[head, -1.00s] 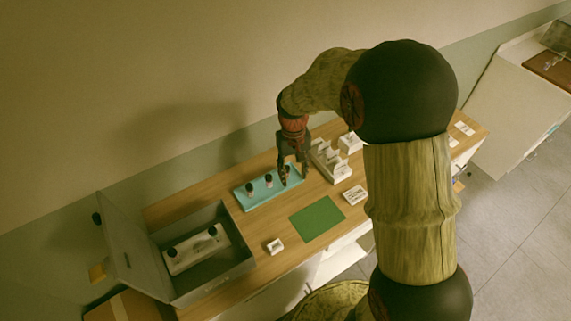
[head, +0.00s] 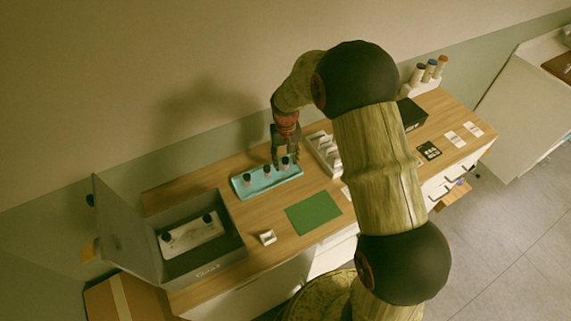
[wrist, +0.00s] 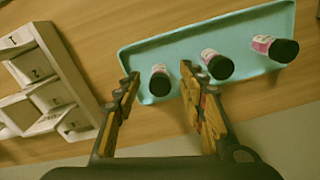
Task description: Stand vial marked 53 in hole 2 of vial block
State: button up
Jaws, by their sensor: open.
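A teal tray (head: 246,192) holds three black-capped vials in a row: the left (head: 248,179), the middle (head: 267,172) and the right (head: 285,163). My gripper (head: 286,160) is open over the right vial. In the wrist view my gripper (wrist: 158,76) has its fingertips either side of that same vial (wrist: 159,81), with nothing held. The middle vial (wrist: 217,64) and the pink-labelled end vial (wrist: 274,47) stand beyond the right finger. No vial number is legible.
The open-lidded grey box (head: 215,268) stands at the left. A white numbered rack (head: 323,153) is close right of the tray. A green mat (head: 313,212) and small white piece (head: 267,238) lie in front. A black box (head: 412,114) and vials with coloured caps are at the back right.

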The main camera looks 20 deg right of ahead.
jog(key=shift+f, duration=0.2)
jog(key=shift+c, duration=1.2)
jog(key=c, duration=0.7)
jog(key=shift+r, duration=0.1)
jog(key=shift+c, duration=0.2)
